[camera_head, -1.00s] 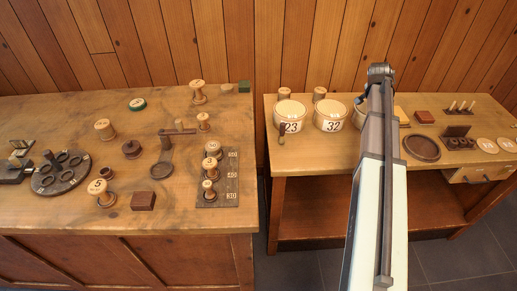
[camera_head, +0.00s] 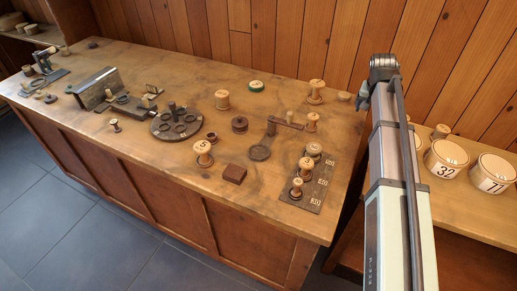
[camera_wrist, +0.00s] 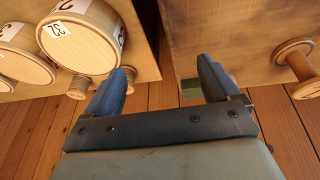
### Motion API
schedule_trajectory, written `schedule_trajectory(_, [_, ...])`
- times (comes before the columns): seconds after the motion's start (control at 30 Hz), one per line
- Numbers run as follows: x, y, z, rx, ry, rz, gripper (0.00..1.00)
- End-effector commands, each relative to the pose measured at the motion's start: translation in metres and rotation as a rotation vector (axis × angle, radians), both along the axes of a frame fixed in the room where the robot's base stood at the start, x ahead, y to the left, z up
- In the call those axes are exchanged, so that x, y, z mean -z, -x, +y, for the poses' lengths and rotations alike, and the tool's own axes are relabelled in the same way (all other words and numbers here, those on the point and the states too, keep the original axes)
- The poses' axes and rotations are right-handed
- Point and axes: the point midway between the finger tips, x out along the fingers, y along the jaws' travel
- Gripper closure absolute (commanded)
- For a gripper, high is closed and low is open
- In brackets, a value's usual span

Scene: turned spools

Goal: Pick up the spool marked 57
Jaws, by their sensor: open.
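Several turned wooden spools stand on the long wooden bench (camera_head: 130,75) in the head view; most of their top markings are too small to read. One spool at the front (camera_head: 203,153) has a dark mark like a 5, but I cannot confirm 57. Others are a pale spool (camera_head: 222,99), a spool at the back right (camera_head: 316,92) and a smaller one (camera_head: 312,122). Several stand on the numbered rack (camera_head: 318,190). My gripper (camera_wrist: 162,70) is open and empty in the wrist view, with a spool (camera_wrist: 296,62) apart from it at the right edge.
Round tubs marked 32 (camera_head: 446,158) and 77 (camera_head: 493,172) stand on the right bench. A gap separates the benches.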

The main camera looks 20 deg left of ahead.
Motion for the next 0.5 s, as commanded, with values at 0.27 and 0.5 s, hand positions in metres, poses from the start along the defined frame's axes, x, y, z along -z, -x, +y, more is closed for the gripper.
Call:
schedule_trajectory(0.27, [-0.014, 0.052, 0.130, -0.284, 0.023, 0.081, 0.11])
schedule_trajectory(0.5, [-0.026, 0.112, 0.226, -0.529, 0.046, 0.147, 0.11])
